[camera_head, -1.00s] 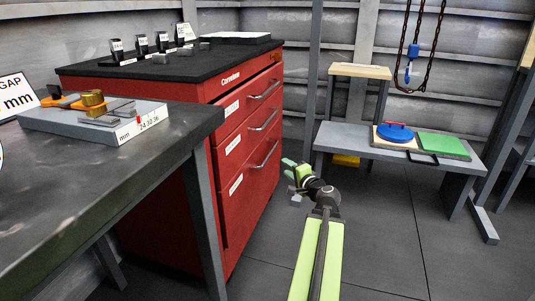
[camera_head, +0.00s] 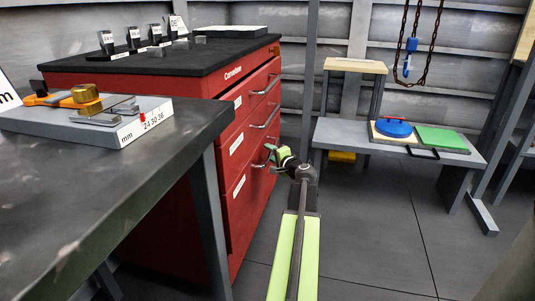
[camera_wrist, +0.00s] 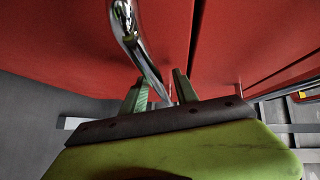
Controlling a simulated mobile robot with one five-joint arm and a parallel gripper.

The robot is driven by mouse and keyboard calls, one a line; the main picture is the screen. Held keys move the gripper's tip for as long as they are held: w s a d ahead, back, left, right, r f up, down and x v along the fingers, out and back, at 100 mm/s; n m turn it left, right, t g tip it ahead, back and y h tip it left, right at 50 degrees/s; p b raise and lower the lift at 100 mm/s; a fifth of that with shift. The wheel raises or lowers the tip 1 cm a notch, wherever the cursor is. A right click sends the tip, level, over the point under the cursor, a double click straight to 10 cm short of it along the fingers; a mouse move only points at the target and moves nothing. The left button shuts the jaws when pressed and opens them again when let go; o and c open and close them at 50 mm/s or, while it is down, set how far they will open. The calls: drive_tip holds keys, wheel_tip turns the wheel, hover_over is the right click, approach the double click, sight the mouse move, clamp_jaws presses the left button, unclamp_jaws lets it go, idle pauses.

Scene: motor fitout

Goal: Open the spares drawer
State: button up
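The red cabinet (camera_head: 130,185) has a column of drawers with chrome bar handles: a top drawer handle (camera_head: 266,86), a middle drawer handle (camera_head: 266,120) and a lower drawer handle partly hidden by my gripper (camera_head: 270,156). The drawer labels are too small to read, so I cannot tell which is the spares drawer. In the wrist view, a chrome handle (camera_wrist: 130,30) runs down a red drawer front, its near end between the two green fingertips of my gripper (camera_wrist: 160,92). The fingers are apart, with gaps beside the handle.
A dark workbench (camera_head: 90,190) with a gauge block stands at the left front, its leg near the cabinet. A low grey bench (camera_head: 350,137) with a blue disc (camera_head: 394,128) and a green plate (camera_head: 442,139) stands at the right. The floor between is clear.

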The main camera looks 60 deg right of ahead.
clamp_jaws()
idle(1.4)
